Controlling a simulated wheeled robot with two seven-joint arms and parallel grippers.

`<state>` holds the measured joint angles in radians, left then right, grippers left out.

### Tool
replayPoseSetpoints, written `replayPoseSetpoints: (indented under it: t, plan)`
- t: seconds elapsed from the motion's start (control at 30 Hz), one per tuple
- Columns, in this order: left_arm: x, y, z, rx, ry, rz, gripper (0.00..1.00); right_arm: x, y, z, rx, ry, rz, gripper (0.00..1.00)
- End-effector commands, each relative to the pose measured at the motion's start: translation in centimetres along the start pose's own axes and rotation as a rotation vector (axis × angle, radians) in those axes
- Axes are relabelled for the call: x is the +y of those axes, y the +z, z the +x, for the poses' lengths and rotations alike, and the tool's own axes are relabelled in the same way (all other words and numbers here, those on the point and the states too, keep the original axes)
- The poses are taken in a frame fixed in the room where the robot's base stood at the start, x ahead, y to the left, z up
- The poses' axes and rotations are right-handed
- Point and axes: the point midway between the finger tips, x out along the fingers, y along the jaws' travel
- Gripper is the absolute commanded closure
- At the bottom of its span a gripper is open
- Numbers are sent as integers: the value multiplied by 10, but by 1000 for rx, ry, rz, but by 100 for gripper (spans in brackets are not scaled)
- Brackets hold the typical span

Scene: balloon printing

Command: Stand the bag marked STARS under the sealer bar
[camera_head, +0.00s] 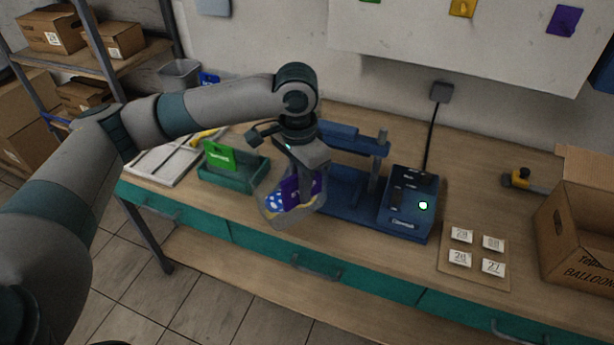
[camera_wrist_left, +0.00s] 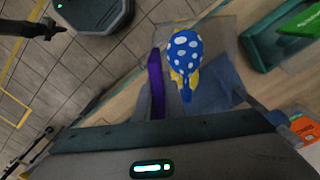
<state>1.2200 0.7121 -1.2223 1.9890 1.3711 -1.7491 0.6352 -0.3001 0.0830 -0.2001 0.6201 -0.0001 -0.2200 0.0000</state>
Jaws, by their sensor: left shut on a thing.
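My left gripper (camera_head: 303,172) is shut on a clear bag (camera_head: 290,218) with a purple header card (camera_head: 288,190). The lettering on this card is too small to read for sure. The bag hangs roughly upright in front of the blue sealer (camera_head: 345,187). Inside it is a blue balloon with white dots (camera_head: 274,202), which also shows in the left wrist view (camera_wrist_left: 184,47) beside the purple card (camera_wrist_left: 156,82). The sealer bar (camera_head: 352,140) stands raised behind and right of the gripper, above the sealer's base. My right gripper is out of view.
A teal bin (camera_head: 235,183) with a green-carded bag (camera_head: 219,156) stands left of the held bag.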

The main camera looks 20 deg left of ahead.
Motion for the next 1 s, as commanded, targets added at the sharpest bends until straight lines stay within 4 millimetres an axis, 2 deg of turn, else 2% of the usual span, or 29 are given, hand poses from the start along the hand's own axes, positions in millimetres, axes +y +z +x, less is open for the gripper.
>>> replayPoseSetpoints:
  t: [0.03,0.6,0.8,1.0]
  plan:
    - [0,-3,-4,-2,3,54,100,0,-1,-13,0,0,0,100]
    - [-16,-28,17,-13,-1,755,100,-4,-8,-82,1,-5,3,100]
    - [-20,-29,27,-25,-2,939,100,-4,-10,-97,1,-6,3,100]
    - [-22,-29,33,-30,-3,1023,100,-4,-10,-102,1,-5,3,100]
